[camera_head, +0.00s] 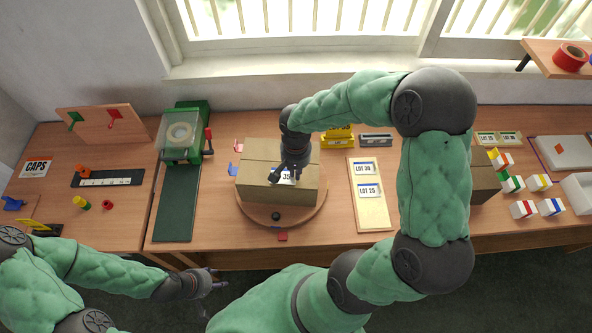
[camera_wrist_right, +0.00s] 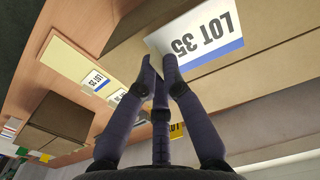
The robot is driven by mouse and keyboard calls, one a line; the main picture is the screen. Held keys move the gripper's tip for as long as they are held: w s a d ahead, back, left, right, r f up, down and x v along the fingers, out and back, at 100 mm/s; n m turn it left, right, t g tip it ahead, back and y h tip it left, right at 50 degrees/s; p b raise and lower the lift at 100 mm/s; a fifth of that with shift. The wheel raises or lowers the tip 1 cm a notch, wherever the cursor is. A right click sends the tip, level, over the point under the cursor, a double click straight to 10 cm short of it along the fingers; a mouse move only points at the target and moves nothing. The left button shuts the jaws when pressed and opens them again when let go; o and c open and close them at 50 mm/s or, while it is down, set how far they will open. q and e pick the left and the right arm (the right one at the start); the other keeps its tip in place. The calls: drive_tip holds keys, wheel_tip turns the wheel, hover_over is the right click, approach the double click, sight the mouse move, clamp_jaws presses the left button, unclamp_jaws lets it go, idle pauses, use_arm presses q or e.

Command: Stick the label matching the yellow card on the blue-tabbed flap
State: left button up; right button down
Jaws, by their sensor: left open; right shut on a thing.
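My right gripper (camera_head: 287,176) is shut on a white label with a blue stripe reading LOT 35 (camera_wrist_right: 200,38), over the closed cardboard box (camera_head: 262,150). The label lies close to the box surface; I cannot tell whether it touches. The box sits on a round wooden turntable (camera_head: 258,213). A blue tab (camera_head: 233,170) and a red tab (camera_head: 239,146) show at its left, another red tab (camera_head: 282,236) in front. My left gripper (camera_head: 212,284) is open and empty, in front of the table edge.
A label board (camera_head: 369,215) with LOT 30 and LOT 25 labels lies right of the box. A green machine (camera_head: 184,132) with a dark belt stands left. A second brown box (camera_head: 483,181) and several small coloured boxes are further right.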

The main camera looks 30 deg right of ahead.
drive_tip(key=shift+f+b, duration=0.7)
drive_tip(key=shift+b, duration=0.05)
idle(1.8)
drive_tip(key=c, duration=1.3)
unclamp_jaws()
drive_tip(key=shift+r, duration=0.1)
drive_tip(key=shift+r+p, duration=2.15)
drive_tip(key=shift+r, duration=0.85)
drive_tip(key=shift+f, duration=0.1)
